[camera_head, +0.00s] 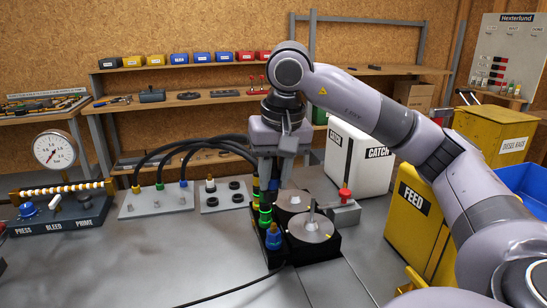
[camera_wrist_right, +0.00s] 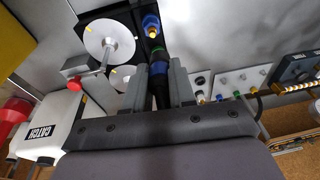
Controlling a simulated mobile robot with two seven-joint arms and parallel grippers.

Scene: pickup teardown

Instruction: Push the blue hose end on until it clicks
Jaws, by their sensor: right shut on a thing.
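My right gripper (camera_head: 273,178) points down over the black block (camera_head: 282,268) in the head view. In the right wrist view the gripper (camera_wrist_right: 160,88) is shut on a black hose end (camera_wrist_right: 160,80) with a blue band (camera_wrist_right: 156,54). A blue fitting (camera_head: 273,236) stands at the block's front left corner. It also shows in the right wrist view (camera_wrist_right: 150,23), with a yellow tip just beyond the held hose end. I cannot tell whether the hose end touches it. A green-banded fitting (camera_head: 265,213) stands behind the blue one. My left gripper is out of view.
Two grey round caps, front one (camera_head: 311,229), sit beside the fittings. A red-knobbed valve (camera_head: 345,194) stands right of them. Black hoses (camera_head: 190,143) arc in from a plate (camera_head: 157,203) at the left. Yellow FEED (camera_head: 413,225) and white CATCH (camera_head: 362,158) containers stand right.

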